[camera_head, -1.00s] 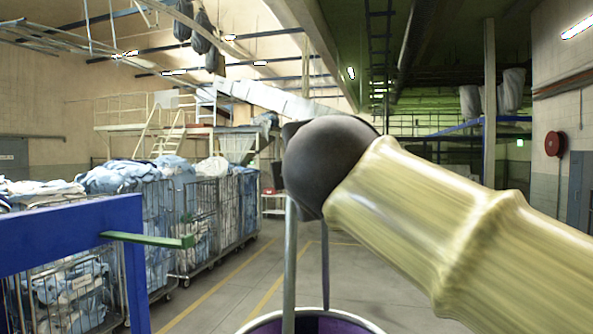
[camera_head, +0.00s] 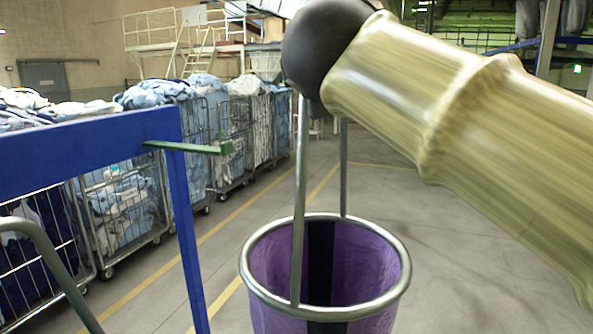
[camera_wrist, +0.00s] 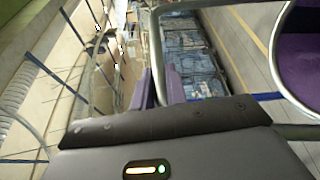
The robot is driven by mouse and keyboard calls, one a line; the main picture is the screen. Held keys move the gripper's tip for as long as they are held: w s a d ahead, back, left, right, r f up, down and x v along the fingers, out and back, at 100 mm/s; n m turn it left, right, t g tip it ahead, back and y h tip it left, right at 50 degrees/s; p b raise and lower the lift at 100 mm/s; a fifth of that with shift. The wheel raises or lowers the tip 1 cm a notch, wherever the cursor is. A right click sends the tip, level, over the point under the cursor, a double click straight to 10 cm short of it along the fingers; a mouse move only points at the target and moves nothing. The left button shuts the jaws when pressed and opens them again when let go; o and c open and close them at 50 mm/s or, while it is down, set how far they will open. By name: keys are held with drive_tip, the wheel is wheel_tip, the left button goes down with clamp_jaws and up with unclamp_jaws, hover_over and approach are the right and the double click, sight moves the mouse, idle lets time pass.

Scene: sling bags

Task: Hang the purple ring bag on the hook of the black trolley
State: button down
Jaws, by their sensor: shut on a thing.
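The purple ring bag (camera_head: 325,275) hangs below the dark rounded end of my arm in the head view. It has a round silver rim, a purple inside with a dark stripe, and grey handle bars rising from the rim. Its rim and purple inside also show at the right of the wrist view (camera_wrist: 300,65). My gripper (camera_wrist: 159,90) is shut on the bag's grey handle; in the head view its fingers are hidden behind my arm. I cannot pick out a black trolley or its hook with certainty.
A blue frame (camera_head: 85,145) with a green peg (camera_head: 190,147) stands left of the bag, apart from it. A curved grey-green tube (camera_head: 45,262) is at lower left. Wire cages of laundry (camera_head: 120,210) line the left. The floor (camera_head: 460,260) at right is clear.

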drive_tip(key=shift+w+a+r, duration=0.1)
drive_tip(key=shift+w+a, duration=0.15)
drive_tip(key=shift+a, duration=0.35)
drive_tip(key=shift+w+a+r, duration=0.1)
drive_tip(key=shift+w+a, duration=0.1)
drive_tip(key=shift+a, duration=0.35)
drive_tip(key=shift+w+f, duration=0.1)
